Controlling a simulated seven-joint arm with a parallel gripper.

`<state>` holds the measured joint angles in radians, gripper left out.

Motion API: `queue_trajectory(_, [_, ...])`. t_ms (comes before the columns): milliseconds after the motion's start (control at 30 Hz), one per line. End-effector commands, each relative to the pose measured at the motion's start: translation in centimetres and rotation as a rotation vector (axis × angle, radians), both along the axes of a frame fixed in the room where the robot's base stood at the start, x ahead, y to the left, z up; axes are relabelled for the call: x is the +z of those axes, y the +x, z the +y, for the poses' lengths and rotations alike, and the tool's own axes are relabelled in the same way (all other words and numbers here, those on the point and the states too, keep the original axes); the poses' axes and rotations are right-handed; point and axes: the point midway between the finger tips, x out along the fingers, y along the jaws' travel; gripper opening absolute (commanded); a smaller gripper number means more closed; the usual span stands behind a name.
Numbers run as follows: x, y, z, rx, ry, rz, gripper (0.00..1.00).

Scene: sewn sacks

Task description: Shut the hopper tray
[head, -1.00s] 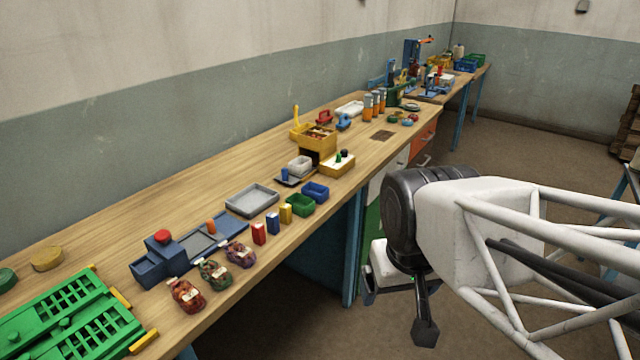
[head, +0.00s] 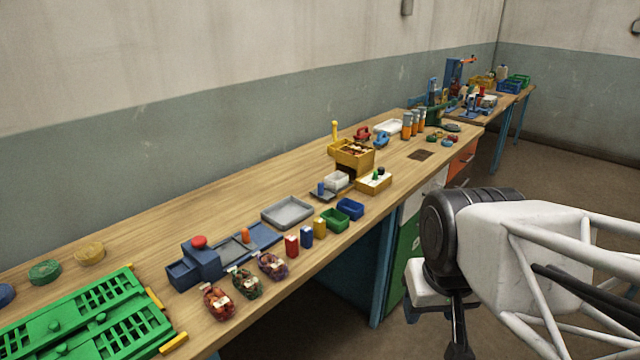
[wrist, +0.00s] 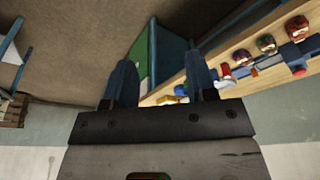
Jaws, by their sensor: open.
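A yellow hopper (head: 352,154) stands on the long wooden bench, with small brown things in its top and a dark opening low in its front. A low yellow tray-like box (head: 374,183) with a pale top and a green knob sits out in front of that opening. I cannot tell whether it joins the hopper. My gripper (wrist: 162,82) shows in the wrist view with its two dark blue fingers apart and nothing between them. In the head view its end is low at the right, off the bench's front and well apart from the hopper.
The bench top (head: 225,240) also holds a grey tray (head: 287,213), green (head: 335,219) and blue (head: 350,208) bins, small coloured boxes, several filled net sacks (head: 247,283) and a green slatted rack (head: 85,320). Orange-topped cylinders (head: 412,124) stand beyond the hopper. Open floor lies right of the bench.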

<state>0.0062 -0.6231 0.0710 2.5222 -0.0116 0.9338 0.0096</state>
Motion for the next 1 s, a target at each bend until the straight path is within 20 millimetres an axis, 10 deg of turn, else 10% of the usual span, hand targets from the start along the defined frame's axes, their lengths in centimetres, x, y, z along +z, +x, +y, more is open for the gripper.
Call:
queue_trajectory(333, [1.4,6.7,0.5,0.092,-0.027,-0.039,0.00])
queue_trajectory(1000, [2.2,26.3,3.4,0.356,-0.113,-0.164,0.00])
